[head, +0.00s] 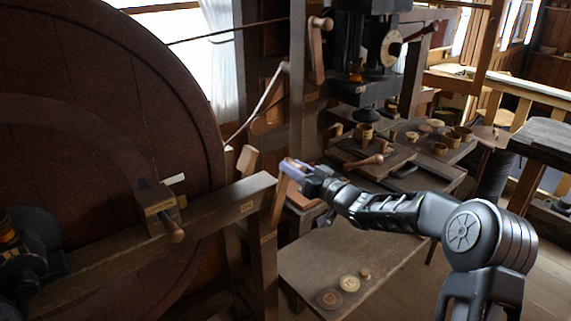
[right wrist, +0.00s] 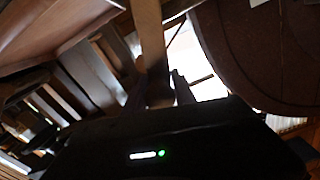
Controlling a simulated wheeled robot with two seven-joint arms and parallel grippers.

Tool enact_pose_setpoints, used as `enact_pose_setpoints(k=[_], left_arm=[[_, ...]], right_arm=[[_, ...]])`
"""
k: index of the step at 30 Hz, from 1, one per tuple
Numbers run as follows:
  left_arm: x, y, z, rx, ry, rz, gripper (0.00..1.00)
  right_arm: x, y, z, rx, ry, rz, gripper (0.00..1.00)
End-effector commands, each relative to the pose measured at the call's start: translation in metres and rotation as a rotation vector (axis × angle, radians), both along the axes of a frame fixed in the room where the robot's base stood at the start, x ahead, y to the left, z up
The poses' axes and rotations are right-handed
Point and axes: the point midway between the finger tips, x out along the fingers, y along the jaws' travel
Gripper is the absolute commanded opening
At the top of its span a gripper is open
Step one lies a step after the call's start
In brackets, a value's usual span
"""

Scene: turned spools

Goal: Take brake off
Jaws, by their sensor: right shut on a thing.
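A pale wooden lever (head: 277,203), which looks like the brake lever, stands tilted at the right end of a dark beam (head: 225,205) beside the big wheel (head: 95,110). My right gripper (head: 293,170) is shut on the upper part of this lever. In the right wrist view the wooden lever (right wrist: 149,35) runs down between the fingers of my right gripper (right wrist: 157,88). The gripper hides the lever's top in the head view.
A wooden block with a knob (head: 162,208) sits on the beam. A low bench (head: 320,265) with small discs stands below my right arm. A work table (head: 400,155) with wooden cups and a dark press (head: 365,60) stand behind. Floor shows at the lower right.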

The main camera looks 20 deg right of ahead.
Motion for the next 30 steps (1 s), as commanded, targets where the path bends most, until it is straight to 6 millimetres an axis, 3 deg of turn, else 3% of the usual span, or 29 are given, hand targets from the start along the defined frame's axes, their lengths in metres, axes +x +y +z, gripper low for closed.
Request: enact_pose_setpoints(k=[4, 17, 18, 25, 30], left_arm=[[-0.0005, 0.0002, 0.0012, 0.001, 0.001, 0.001, 0.53], [-0.0005, 0.0002, 0.001, 0.001, 0.001, 0.001, 0.53], [-0.0006, 0.0003, 0.0009, 0.001, 0.001, 0.001, 0.53], [-0.0004, 0.0002, 0.001, 0.001, 0.001, 0.001, 0.53], [-0.0004, 0.0002, 0.0011, 0.001, 0.001, 0.001, 0.53]], right_arm=[[0.0028, -0.0105, -0.003, -0.007, -0.001, -0.006, 0.0], [0.0033, -0.0131, -0.0064, -0.011, 0.002, -0.008, 0.0], [0.0032, -0.0131, -0.0065, -0.01, 0.003, -0.008, 0.35], [0.0032, -0.0116, -0.0055, -0.008, 0.001, -0.005, 0.53], [0.0033, -0.0106, -0.0047, -0.007, -0.001, -0.004, 0.53]])
